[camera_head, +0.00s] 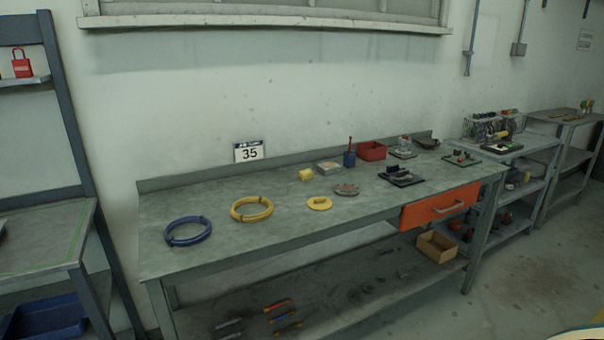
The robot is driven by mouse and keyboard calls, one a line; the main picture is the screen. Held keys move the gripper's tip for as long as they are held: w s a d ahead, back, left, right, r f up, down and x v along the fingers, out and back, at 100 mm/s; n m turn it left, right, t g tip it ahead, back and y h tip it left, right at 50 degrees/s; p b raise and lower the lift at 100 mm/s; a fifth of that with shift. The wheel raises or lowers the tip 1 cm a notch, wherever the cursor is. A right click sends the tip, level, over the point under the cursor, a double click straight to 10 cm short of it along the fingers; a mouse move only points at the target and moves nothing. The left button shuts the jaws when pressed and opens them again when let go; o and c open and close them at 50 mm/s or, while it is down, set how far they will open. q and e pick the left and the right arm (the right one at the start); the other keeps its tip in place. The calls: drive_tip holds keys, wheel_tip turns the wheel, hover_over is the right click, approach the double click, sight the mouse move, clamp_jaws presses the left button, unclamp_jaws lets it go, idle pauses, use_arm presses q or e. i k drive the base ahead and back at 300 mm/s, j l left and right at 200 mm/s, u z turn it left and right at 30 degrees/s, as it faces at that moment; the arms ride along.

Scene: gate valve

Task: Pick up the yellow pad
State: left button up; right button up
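A flat, round yellow pad (320,203) lies on the grey workbench (215,262), near the middle of its front part. A small raised piece shows on its top. A small yellow block or roll (306,174) sits behind it, and a yellow cable coil (252,209) lies to its left. A grey-brown round piece (346,189) lies close to its right. Neither of my grippers is in view.
A blue coil (188,231) lies at the bench's left. A red bin (371,151), a blue cup (349,159) and dark fixtures (401,177) stand farther right. Bare bench top lies in front of the pad.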

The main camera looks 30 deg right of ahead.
sight(303, 175)
drive_tip(key=i+l+u, duration=0.2)
drive_tip(key=l, duration=0.5)
drive_tip(key=l+u, duration=0.2)
drive_tip(key=l, duration=0.5)
drive_tip(key=i+l+u, duration=0.2)
drive_tip(key=l, duration=0.55)
drive_tip(key=k, duration=0.1)
